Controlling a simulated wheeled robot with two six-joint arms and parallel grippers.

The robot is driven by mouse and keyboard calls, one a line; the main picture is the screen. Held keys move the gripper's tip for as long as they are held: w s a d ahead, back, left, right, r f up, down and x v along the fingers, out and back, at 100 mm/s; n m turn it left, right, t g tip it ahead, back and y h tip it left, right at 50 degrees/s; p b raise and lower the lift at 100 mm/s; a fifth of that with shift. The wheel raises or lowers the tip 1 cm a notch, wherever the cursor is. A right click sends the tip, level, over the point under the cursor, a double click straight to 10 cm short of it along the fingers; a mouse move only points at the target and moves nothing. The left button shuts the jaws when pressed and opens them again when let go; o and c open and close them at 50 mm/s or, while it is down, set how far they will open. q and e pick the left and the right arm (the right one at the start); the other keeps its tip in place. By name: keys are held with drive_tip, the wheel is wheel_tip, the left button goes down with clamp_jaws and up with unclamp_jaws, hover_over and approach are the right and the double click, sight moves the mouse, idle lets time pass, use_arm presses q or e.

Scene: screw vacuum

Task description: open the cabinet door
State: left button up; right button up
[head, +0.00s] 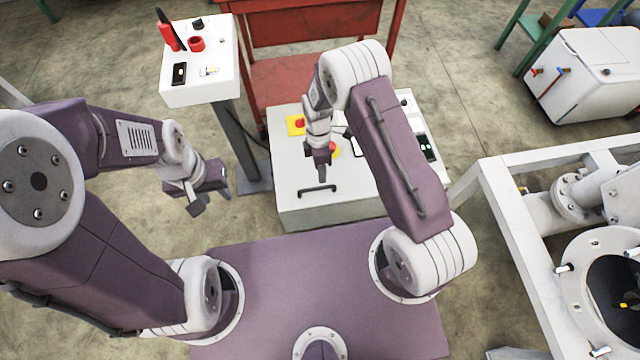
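The white cabinet (352,201) stands in the middle, in front of my base. A dark bar handle (318,189) is on its near part. The door looks closed, but my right arm covers part of the cabinet. My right gripper (323,168) points down over the cabinet, just above the handle in the picture. I see no contact with the handle, and its finger gap is too small to judge. My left gripper (211,202) hangs left of the cabinet, fingers apart and empty.
A red button on a yellow plate (297,125) sits on the cabinet. A white control stand (199,75) is at the upper left, a red cart (310,22) behind. A white frame with pipes (515,215) is at the right.

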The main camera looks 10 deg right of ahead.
sight(322, 187)
drive_tip(key=f, duration=0.2)
drive_tip(key=f+b, duration=0.1)
drive_tip(key=f, duration=0.1)
drive_tip(key=s+f, duration=0.1)
drive_tip(key=f, duration=0.1)
drive_tip(key=shift+s+f, duration=0.1)
drive_tip(key=shift+f, duration=0.2)
drive_tip(key=shift+c, duration=0.3)
clamp_jaws()
drive_tip(key=shift+r, duration=0.1)
idle(0.6)
